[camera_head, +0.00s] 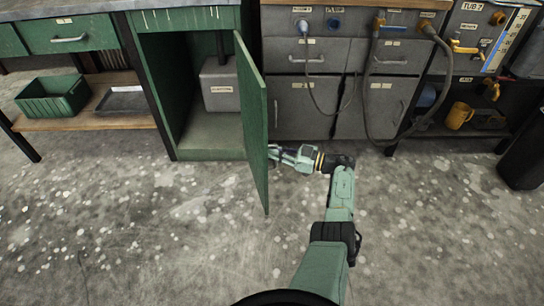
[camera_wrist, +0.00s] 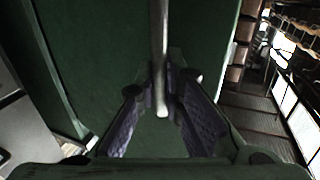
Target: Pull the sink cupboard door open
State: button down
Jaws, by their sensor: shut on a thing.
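The green sink cupboard door (camera_head: 252,125) stands swung wide open, its free edge out over the floor. The green cupboard (camera_head: 215,135) behind it shows its inside, with a grey box (camera_head: 220,85) on a pipe. My gripper (camera_head: 277,155) is at the outer face of the door, on the right of it. In the wrist view my gripper (camera_wrist: 165,92) has its two dark fingers closed around the metal bar handle (camera_wrist: 158,40), with the green door panel (camera_wrist: 100,60) behind. The handle is hidden in the head view.
Grey cabinets (camera_head: 315,95) with hanging hoses (camera_head: 372,85) stand right of the door. A workbench shelf (camera_head: 110,122) with a green bin (camera_head: 55,97) is at left. A yellow jug (camera_head: 459,115) stands on the right shelf. The floor (camera_head: 130,230) in front is clear.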

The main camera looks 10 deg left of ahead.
jog(key=shift+s+d+f, duration=0.1)
jog(key=shift+s+f, duration=0.05)
jog(key=c, duration=2)
grip_release()
jog(key=o, duration=0.3)
jog(key=d, duration=0.5)
jog(key=s+d, duration=0.1)
jog(key=d, duration=0.1)
jog(key=shift+d, duration=0.2)
